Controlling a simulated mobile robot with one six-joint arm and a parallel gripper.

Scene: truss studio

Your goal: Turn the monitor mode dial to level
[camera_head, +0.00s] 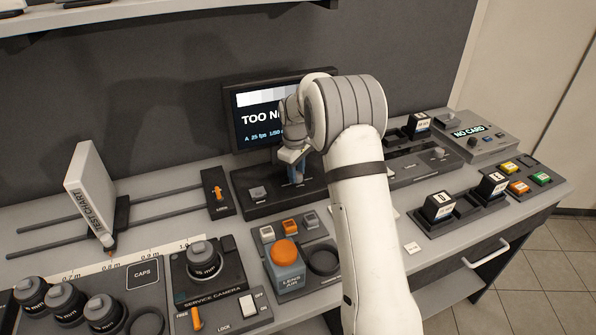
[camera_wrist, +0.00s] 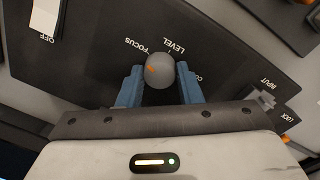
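The mode dial (camera_wrist: 160,71) is a round grey knob on the dark panel below the monitor (camera_head: 258,115). Its orange mark points to the upper left, toward the FOCUS label (camera_wrist: 133,45), not toward the LEVEL label (camera_wrist: 175,46). My gripper (camera_wrist: 160,84) is at the dial, with one blue finger on each side of it. Any gap between fingers and knob is too small to tell. In the head view my gripper (camera_head: 296,174) reaches down to the panel, and the dial is hidden there. The monitor shows "TOO N…", partly covered by my arm.
Beside the dial are an OFF switch (camera_wrist: 46,16) and an INPUT control (camera_wrist: 265,98). A slider unit with an orange knob (camera_head: 217,193) stands left of the monitor panel. An orange button on a blue-grey box (camera_head: 286,251) stands in front. A card reader (camera_head: 470,134) is at right.

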